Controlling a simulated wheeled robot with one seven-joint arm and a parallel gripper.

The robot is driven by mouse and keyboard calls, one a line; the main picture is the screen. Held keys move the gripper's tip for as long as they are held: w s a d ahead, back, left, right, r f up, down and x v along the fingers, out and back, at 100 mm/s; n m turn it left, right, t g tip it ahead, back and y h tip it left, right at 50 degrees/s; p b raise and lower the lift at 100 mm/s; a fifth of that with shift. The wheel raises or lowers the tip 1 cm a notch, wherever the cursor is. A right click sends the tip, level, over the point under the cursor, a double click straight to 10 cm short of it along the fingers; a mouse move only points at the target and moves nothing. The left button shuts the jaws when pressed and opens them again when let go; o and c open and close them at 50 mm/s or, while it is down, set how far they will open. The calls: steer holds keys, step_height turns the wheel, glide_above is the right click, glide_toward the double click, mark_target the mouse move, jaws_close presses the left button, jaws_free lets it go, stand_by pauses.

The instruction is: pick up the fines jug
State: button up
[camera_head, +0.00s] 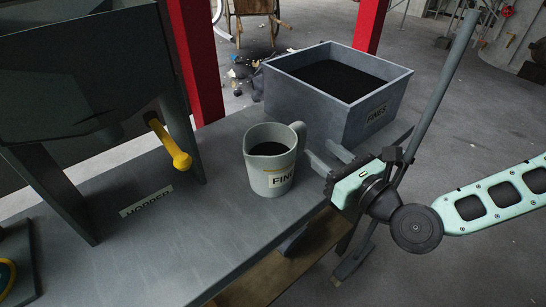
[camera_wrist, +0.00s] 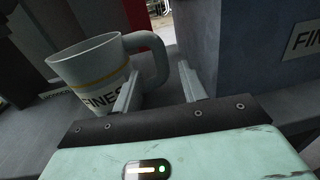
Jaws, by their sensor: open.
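The fines jug (camera_head: 268,172) is a pale grey jug labelled FINES, upright on the grey bench, with dark contents. Its handle (camera_head: 299,131) points to the back right. My gripper (camera_head: 327,160) is open and empty, just right of the jug. In the wrist view the jug (camera_wrist: 95,75) stands at the left, its handle (camera_wrist: 152,58) beyond the fingertips. My gripper's fingers (camera_wrist: 160,85) point toward the handle side. The left finger overlaps the jug's label in that view; I cannot tell whether it touches.
A grey box labelled FINES (camera_head: 335,112), holding dark material, stands close behind the jug and right of the fingers in the wrist view (camera_wrist: 245,60). A grey hopper with a yellow handle (camera_head: 170,145) stands at the left. The bench (camera_head: 190,235) is clear in front of the jug.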

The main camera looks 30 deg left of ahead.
mark_target(305, 139)
steer(key=x, duration=0.7)
steer(key=shift+w+a+p, duration=0.15)
steer(key=shift+a+p, duration=0.05)
steer(key=shift+p, duration=0.1)
jaws_close()
